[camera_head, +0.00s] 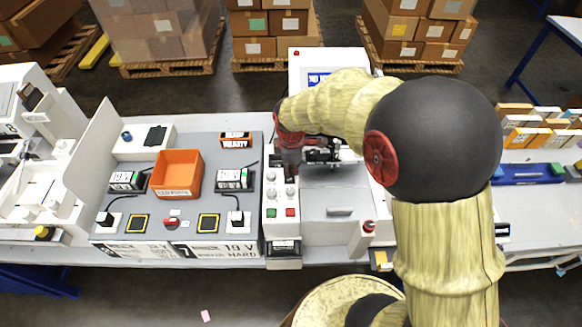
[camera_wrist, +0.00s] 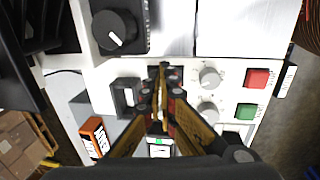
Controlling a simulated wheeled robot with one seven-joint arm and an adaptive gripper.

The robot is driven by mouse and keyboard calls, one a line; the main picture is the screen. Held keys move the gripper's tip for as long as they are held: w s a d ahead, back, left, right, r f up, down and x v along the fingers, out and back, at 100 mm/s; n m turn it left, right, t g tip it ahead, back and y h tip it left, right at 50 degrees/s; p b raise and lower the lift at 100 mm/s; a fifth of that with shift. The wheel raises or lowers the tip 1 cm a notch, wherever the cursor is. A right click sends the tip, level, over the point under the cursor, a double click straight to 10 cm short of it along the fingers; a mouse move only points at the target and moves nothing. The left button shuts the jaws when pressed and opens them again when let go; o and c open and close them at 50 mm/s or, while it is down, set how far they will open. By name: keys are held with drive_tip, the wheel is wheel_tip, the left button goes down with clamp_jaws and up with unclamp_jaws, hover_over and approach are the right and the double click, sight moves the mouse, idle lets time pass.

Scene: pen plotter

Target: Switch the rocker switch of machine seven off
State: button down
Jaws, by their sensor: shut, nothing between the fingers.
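The panel also shows in the wrist view (camera_wrist: 230,90). My gripper (camera_wrist: 161,78) is shut and empty, its fingertips over the panel, beside the grey knobs (camera_wrist: 209,77). A black-framed, rocker-like part (camera_wrist: 127,97) lies just left of the fingertips. Another dark part is mostly hidden behind them, so I cannot tell which is the rocker switch, its position, or whether the fingers touch it. In the head view my gripper (camera_head: 290,163) is partly hidden.
A red button (camera_wrist: 257,77) and a green button (camera_wrist: 246,110) sit right of the knobs in the wrist view. A large black dial (camera_wrist: 115,30) is at upper left. An orange bin (camera_head: 177,173) stands on the grey board. A red-topped post (camera_head: 368,227) stands right of the machine.

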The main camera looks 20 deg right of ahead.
drive_tip(key=shift+p, duration=0.4)
drive_tip(key=shift+w+g+p, duration=0.1)
drive_tip(key=shift+g+p, duration=0.2)
drive_tip(key=shift+p, duration=0.05)
drive_tip(key=shift+w+d+f+g+p, duration=0.1)
drive_tip(key=shift+w+f+g+p, duration=0.05)
drive_tip(key=shift+f+g+p, duration=0.15)
drive_tip(key=shift+s, duration=0.25)
drive_tip(key=shift+s+a, duration=0.3)
drive_tip(key=shift+s, duration=0.4)
drive_tip(key=shift+w+r+p, duration=0.1)
drive_tip(key=shift+r+p, duration=0.1)
drive_tip(key=shift+p, duration=0.1)
wheel_tip(320, 180, up, 13)
drive_tip(key=s+p, duration=0.2)
drive_tip(key=p, duration=0.1)
drive_tip(key=shift+a+r, duration=0.2)
drive_tip(key=shift+a, duration=0.1)
